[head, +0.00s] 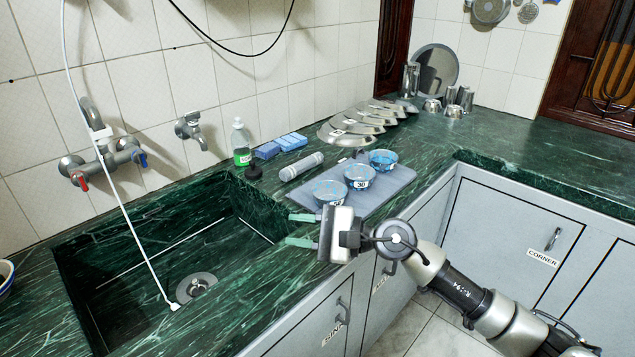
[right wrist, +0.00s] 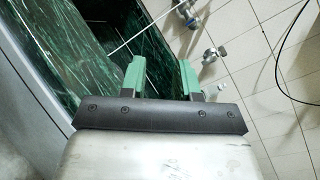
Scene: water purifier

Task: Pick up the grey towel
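A grey rolled bundle (head: 301,167), which looks like the grey towel, lies on the green counter behind the sink's right end, left of the bowls. A flat grey mat (head: 399,181) lies beside it under several blue-patterned bowls. My right gripper (head: 296,229) points left over the counter at the sink's right edge, nearer the front than the roll and apart from it. Its green fingers are spread with nothing between them, as the right wrist view also shows (right wrist: 162,76). The roll does not show in the right wrist view. My left gripper is not in view.
Blue sponges (head: 281,146) and a green soap bottle (head: 241,143) stand behind the roll near the wall. Metal lids (head: 345,133) line the back. The sink (head: 160,262) is open at left, with a white hose (head: 135,232) hanging into it.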

